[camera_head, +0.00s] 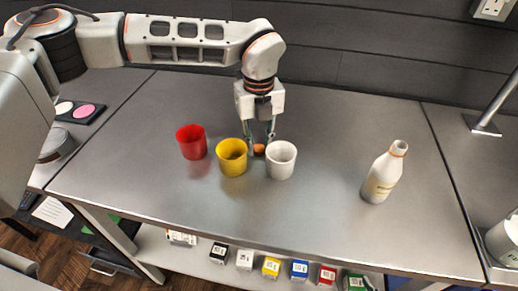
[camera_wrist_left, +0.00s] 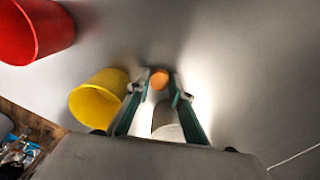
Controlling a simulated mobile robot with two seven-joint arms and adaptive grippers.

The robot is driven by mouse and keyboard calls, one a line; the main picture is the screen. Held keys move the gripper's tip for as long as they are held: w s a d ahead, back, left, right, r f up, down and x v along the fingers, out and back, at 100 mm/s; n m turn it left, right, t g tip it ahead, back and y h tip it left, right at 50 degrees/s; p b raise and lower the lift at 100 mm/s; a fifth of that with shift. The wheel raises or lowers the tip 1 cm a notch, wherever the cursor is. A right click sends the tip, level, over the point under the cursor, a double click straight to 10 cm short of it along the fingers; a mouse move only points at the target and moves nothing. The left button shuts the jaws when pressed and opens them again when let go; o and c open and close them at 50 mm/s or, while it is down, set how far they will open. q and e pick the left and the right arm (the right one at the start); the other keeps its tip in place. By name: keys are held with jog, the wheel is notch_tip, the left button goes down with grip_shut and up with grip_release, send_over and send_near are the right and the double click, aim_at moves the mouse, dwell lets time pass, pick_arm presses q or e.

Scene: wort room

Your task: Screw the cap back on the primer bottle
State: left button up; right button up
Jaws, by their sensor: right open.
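The white primer bottle (camera_head: 382,177) stands upright and uncapped on the right of the steel table, with an orange ring round its neck. The small orange cap (camera_head: 259,149) lies on the table between the yellow and white cups. It also shows in the left wrist view (camera_wrist_left: 160,79). My left gripper (camera_head: 260,149) points down over the cap. Its fingers are apart on either side of it, with a narrow gap, as the left wrist view shows between the fingertips (camera_wrist_left: 161,82). My right gripper is not in view.
A yellow cup (camera_head: 232,158) stands close left of my left gripper and a white cup (camera_head: 281,161) close right. A red cup (camera_head: 192,143) stands further left. The table (camera_head: 330,215) is clear between the white cup and the bottle. Several small boxes sit on the shelf below.

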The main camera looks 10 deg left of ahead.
aim_at(259, 148)
pick_arm(q)
jog(key=shift+r, duration=0.15)
notch_tip(259, 148, up, 20)
jog(key=shift+p, duration=0.3)
dwell(0.4)
jog(key=shift+f, duration=0.2)
dwell(0.4)
